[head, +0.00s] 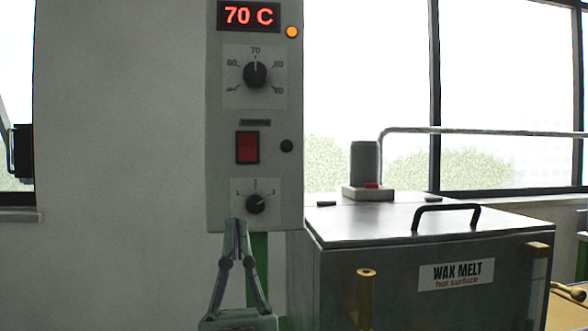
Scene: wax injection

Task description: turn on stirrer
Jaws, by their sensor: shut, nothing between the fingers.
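A grey control box (219,110) hangs on the wall in the head view. Its display (249,15) reads 70 C, with an orange lamp (292,32) lit beside it. Below are an upper dial (256,74) with its mark near 70, a red rocker switch (247,147) under a small label too small to read, a dark lamp (287,146), and a lower knob (256,203) marked 1 to 3. My gripper (237,222) points up at the box's lower edge, below and left of the lower knob. Its fingers are together and empty. Contact with the box cannot be told.
A wax melt tank (350,225) labelled hot surface stands to the right, with a black lid handle (446,212) and a brass tap (365,290). A grey cylinder (365,163) on a base with a red part sits on its lid. Windows are behind.

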